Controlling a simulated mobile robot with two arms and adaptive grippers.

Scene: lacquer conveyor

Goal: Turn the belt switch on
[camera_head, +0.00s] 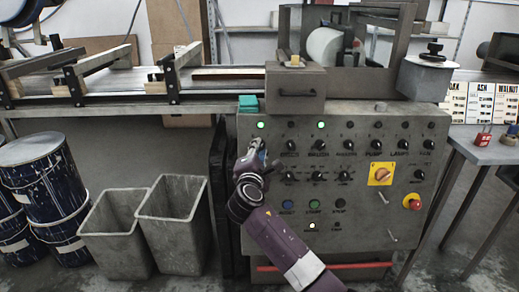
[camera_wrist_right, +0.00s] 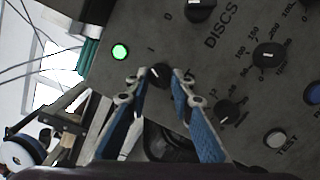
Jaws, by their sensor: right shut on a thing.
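My right gripper (camera_head: 257,146) reaches up to the left end of the control panel (camera_head: 345,225). In the right wrist view its two blue-padded fingers (camera_wrist_right: 160,78) are closed on a small black knob (camera_wrist_right: 158,76), the leftmost switch of the upper row. The fingers hide most of it, and its label cannot be read. A round green lamp (camera_wrist_right: 120,52) beside this knob is lit; it also shows in the head view (camera_head: 261,125). The neighbouring black knob (camera_wrist_right: 201,8) is marked DISCS. My left gripper is out of view.
More knobs (camera_head: 320,145) run along the panel to the right. Lower down are a yellow-backed selector (camera_head: 381,174) and a red emergency button (camera_head: 412,202). The conveyor (camera_head: 130,80) stands behind left. Two grey bins (camera_head: 172,210) and blue drums (camera_head: 45,180) stand on the floor.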

